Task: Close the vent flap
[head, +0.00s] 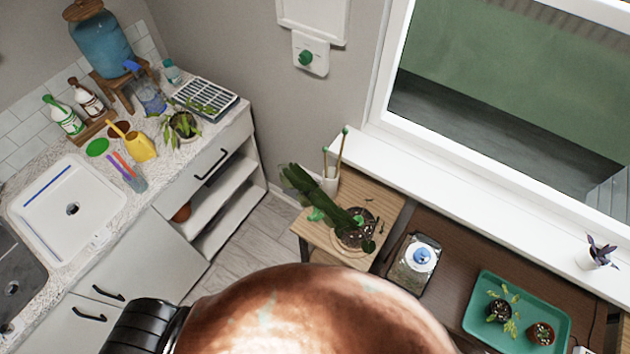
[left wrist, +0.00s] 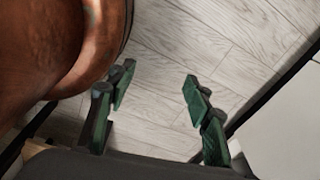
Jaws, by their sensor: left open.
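A white framed panel (head: 314,14) on the grey wall is cut off by the top edge of the head view. It may be the vent with its flap, but I cannot tell how the flap stands. A small white box with a green knob (head: 306,57) is on the wall just below it. My left gripper (left wrist: 156,91) is open and empty in the left wrist view, with grey floorboards behind its dark green fingers. It does not show in the head view, and neither view shows it at the panel. My right gripper is in neither view.
A wooden stand (head: 312,237) with a dark green plant is below the window sill (head: 480,205). A green tray (head: 476,322) holds small pots. Grey floor (head: 255,246) lies between.

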